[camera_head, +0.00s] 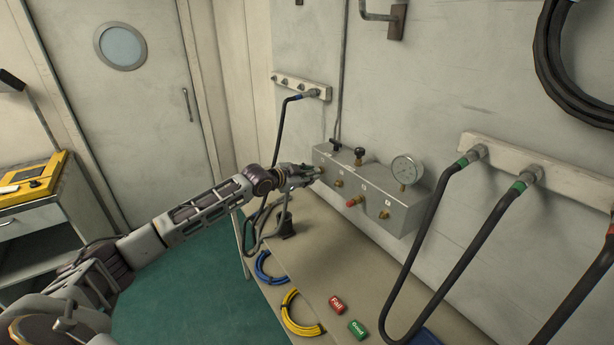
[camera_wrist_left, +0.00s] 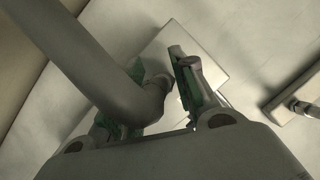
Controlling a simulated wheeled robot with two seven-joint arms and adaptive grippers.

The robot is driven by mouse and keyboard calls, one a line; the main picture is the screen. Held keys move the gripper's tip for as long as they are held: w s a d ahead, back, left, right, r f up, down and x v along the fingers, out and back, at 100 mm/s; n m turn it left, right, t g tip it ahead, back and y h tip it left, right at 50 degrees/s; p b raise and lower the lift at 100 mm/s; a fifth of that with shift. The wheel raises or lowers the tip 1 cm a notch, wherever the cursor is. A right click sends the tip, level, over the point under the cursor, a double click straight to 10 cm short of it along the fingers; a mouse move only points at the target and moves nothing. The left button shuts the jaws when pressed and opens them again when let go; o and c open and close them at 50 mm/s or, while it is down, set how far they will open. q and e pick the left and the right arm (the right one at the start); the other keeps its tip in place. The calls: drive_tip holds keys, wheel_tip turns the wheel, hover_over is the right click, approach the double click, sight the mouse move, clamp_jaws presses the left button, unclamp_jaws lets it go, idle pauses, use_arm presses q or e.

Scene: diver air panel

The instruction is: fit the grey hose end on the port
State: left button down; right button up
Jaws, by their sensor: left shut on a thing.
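My left gripper (camera_head: 312,173) is at the left end of the grey panel box (camera_head: 405,212), close in front of its leftmost brass port (camera_head: 321,169). It is shut on the grey hose end. The grey hose (camera_head: 258,232) hangs from the gripper in a loop down by the bench. In the left wrist view the hose (camera_wrist_left: 100,60) runs in from the upper left to the hose end (camera_wrist_left: 152,98) between the green-padded fingers (camera_wrist_left: 165,100). Whether the hose end touches the port is hidden by the gripper. My right gripper is not in view.
The box carries a gauge (camera_head: 407,169), black knobs and a red-capped port (camera_head: 354,201). Black hoses (camera_head: 432,230) hang at the right from a wall rail (camera_head: 530,168). Blue (camera_head: 264,268) and yellow (camera_head: 291,312) hose coils and red (camera_head: 336,304) and green (camera_head: 357,329) tags lie on the bench (camera_head: 335,260).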

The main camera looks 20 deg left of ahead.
use_arm(q)
drive_tip(key=shift+w+d+r, duration=0.15)
drive_tip(key=shift+d+r, duration=0.05)
drive_tip(key=shift+r, duration=0.1)
idle(0.5)
drive_tip(key=c, duration=1.5)
unclamp_jaws()
drive_tip(key=o, duration=0.4)
drive_tip(key=shift+w+d+f, duration=0.2)
drive_tip(key=shift+w, duration=0.05)
drive_tip(key=shift+s+a, duration=0.25)
drive_tip(key=v, duration=1.1)
drive_tip(key=shift+s+r, duration=0.1)
drive_tip(key=shift+s, duration=0.15)
